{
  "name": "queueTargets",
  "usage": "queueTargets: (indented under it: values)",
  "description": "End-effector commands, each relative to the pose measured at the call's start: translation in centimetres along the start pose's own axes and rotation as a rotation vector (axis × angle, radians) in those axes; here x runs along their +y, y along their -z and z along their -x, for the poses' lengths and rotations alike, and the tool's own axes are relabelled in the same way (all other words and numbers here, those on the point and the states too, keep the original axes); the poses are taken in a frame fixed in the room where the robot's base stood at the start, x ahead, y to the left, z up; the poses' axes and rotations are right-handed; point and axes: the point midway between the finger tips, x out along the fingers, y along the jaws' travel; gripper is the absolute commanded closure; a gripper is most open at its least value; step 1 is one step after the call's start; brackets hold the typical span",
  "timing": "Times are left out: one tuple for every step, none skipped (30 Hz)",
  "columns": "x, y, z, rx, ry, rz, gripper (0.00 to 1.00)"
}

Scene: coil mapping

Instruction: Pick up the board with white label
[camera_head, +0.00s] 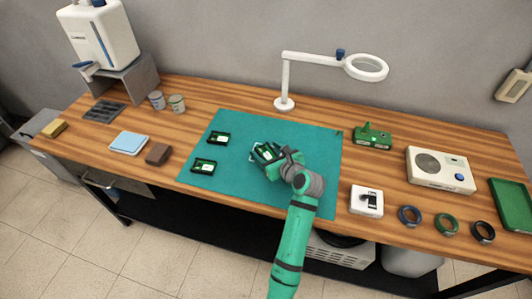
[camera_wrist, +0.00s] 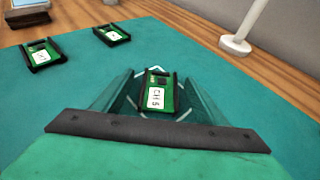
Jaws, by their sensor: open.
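A small green board with a white label reading "CH 5" (camera_wrist: 157,95) lies in a black holder on the teal mat (camera_wrist: 215,65). In the wrist view my gripper (camera_wrist: 150,85) is open, with one finger on each side of this board. I cannot tell whether the fingers touch it. In the head view my gripper (camera_head: 270,155) is over the right middle of the mat and mostly hides this board. Two similar boards with pale labels lie to the left on the mat, an upper one (camera_head: 219,139) and a lower one (camera_head: 204,167).
A white magnifier lamp (camera_head: 284,103) stands behind the mat. A green device (camera_head: 373,137), a white box with a round grille (camera_head: 440,170) and several dark rings are on the right. A brown block (camera_head: 158,154) and a blue pad (camera_head: 129,142) are on the left.

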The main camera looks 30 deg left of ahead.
Motion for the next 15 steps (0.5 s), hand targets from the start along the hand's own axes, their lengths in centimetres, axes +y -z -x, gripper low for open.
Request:
queueTargets:
  values:
    - [0.0, 0.03, -0.17, 0.0, 0.0, 0.0, 0.34]
    - [0.0, 0.03, -0.2, 0.0, 0.0, 0.0, 0.34]
    - [-0.01, 0.04, -0.21, 0.0, 0.0, 0.0, 0.34]
    - [-0.01, 0.03, -0.2, 0.0, 0.0, 0.0, 0.34]
    - [-0.01, 0.03, -0.19, 0.0, 0.0, 0.0, 0.34]
    - [-0.01, 0.03, -0.18, 0.0, 0.0, 0.0, 0.34]
    - [-0.02, 0.03, -0.18, 0.0, 0.0, 0.0, 0.34]
    - [-0.02, 0.03, -0.17, 0.0, 0.0, 0.0, 0.39]
    - [-0.02, 0.04, -0.17, 0.0, 0.0, 0.0, 0.49]
    - [-0.02, 0.04, -0.16, 0.0, 0.001, 0.0, 0.56]
    - [-0.02, 0.04, -0.16, 0.0, 0.001, 0.0, 0.63]
    - [-0.02, 0.04, -0.15, 0.0, 0.001, 0.0, 0.73]
    - [-0.02, 0.04, -0.15, 0.0, 0.001, 0.0, 0.78]
    - [-0.02, 0.04, -0.15, 0.0, 0.001, 0.0, 0.78]
    - [-0.02, 0.03, -0.15, 0.0, 0.001, 0.0, 0.82]
